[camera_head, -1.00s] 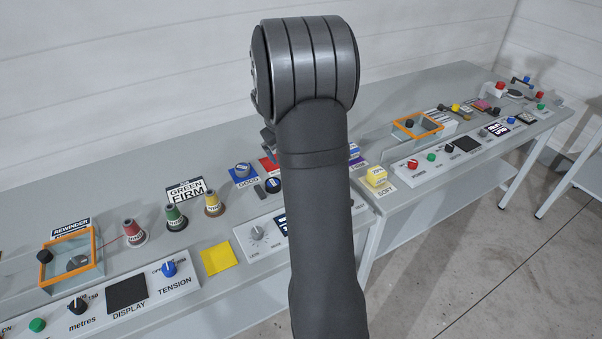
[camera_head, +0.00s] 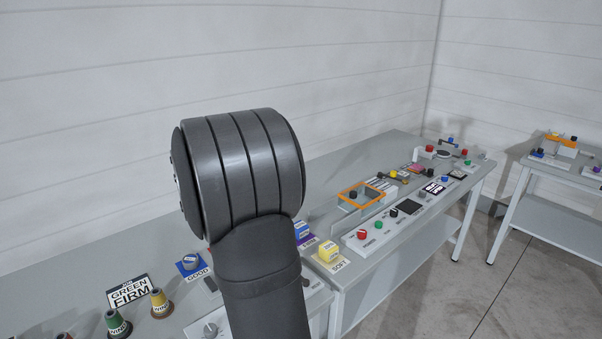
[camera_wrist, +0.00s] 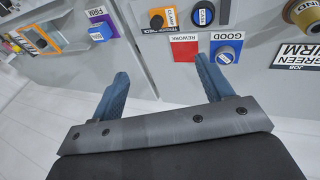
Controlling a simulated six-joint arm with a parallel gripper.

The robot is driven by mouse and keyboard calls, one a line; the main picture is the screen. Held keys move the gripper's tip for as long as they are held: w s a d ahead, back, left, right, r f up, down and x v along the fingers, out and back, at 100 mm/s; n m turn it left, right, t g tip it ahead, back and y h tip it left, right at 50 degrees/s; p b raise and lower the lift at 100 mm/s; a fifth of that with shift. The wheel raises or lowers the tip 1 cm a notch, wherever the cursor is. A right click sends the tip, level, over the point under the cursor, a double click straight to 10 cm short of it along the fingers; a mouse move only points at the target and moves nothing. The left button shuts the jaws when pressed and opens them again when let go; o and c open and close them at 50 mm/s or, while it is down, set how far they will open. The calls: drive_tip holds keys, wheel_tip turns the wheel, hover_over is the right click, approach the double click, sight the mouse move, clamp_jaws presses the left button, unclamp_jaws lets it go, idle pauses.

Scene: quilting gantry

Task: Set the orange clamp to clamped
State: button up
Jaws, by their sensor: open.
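My gripper (camera_wrist: 161,66) shows in the wrist view with its two blue fingers wide apart and nothing between them. It hangs over the gap between the tables' panels. In the head view my arm hides the gripper.
An orange-rimmed box (camera_head: 361,193) stands on the middle table. A red REWORK card (camera_wrist: 184,50) shows in the wrist view. Floor lies open between the tables.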

drive_tip(key=shift+w+d+f, duration=0.1)
drive_tip(key=c, duration=0.4)
drive_tip(key=shift+g+y, duration=0.4)
drive_tip(key=shift+g, duration=0.5)
drive_tip(key=w+d+f, duration=0.2)
drive_tip(key=d+f, duration=0.1)
drive_tip(key=shift+w+f, duration=0.1)
drive_tip(key=shift+f, duration=0.2)
drive_tip(key=c, duration=1)
drive_tip(key=w+d+f+y, duration=0.1)
drive_tip(key=w+d+f+g, duration=0.1)
drive_tip(key=d+f, duration=0.1)
drive_tip(key=w+d+f+m+g+y, duration=0.1)
drive_tip(key=w+f, duration=0.1)
drive_tip(key=shift+d+y, duration=0.3)
drive_tip(key=shift+d, duration=0.1)
clamp_jaws()
drive_tip(key=w+d+f+y, duration=0.4)
drive_tip(key=w+d+y, duration=0.1)
drive_tip(key=d, duration=0.3)
drive_tip(key=shift+w+d+f+m, duration=0.2)
drive_tip(key=shift+w+d+m, duration=0.15)
drive_tip(key=shift+w, duration=0.4)
